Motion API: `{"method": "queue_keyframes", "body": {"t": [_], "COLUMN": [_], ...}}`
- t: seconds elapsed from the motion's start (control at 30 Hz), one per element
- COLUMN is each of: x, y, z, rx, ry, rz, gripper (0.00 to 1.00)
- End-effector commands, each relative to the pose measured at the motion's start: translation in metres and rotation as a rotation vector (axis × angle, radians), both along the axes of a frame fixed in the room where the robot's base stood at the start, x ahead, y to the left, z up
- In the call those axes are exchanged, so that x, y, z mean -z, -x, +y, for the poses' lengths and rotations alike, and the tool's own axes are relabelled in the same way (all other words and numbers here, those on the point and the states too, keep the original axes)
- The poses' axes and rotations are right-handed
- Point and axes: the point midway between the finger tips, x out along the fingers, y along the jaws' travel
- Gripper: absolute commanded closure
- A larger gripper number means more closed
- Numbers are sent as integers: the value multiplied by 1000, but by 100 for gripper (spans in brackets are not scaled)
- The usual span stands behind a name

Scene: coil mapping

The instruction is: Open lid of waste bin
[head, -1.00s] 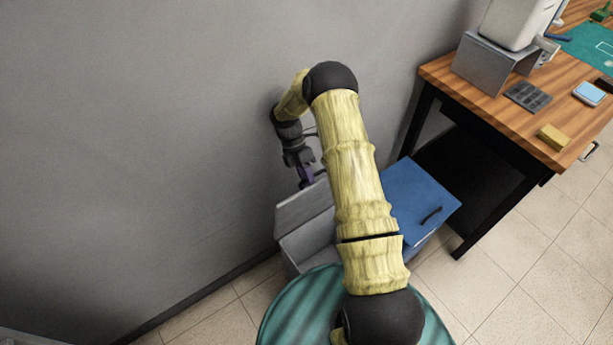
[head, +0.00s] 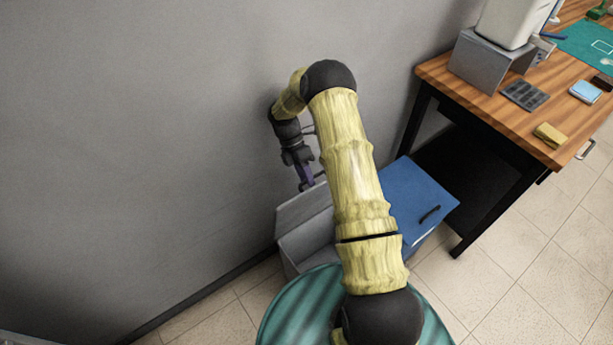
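A grey bin (head: 308,245) stands on the floor by the wall, partly hidden behind my arm. Its grey lid (head: 302,208) appears raised, tilted up on the wall side. Beside it on the right is a box with a flat blue lid (head: 415,193), which is shut and has a dark handle. The frames do not show for certain which is the waste bin. My gripper (head: 306,183) points down at the upper edge of the grey lid, close to the wall. Whether it touches the lid, and whether its fingers are open, cannot be made out.
A wooden workbench (head: 490,115) with black legs stands at the right, bearing a grey stand (head: 487,70), a dark tray (head: 524,95) and a yellow block (head: 550,134). The grey wall (head: 140,130) is close on the left. Tiled floor at the lower right is clear.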

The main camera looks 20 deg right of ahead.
Motion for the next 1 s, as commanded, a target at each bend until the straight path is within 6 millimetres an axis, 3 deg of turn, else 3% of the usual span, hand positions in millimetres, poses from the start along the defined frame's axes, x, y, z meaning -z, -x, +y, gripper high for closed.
{"method": "queue_keyframes", "body": {"t": [0.6, 1.0], "x": [-92, -97], "y": [-1, -1], "z": [-3, -2], "rx": [4, 4], "ry": [0, 0], "rz": [-1, 0], "gripper": [67, 67]}}
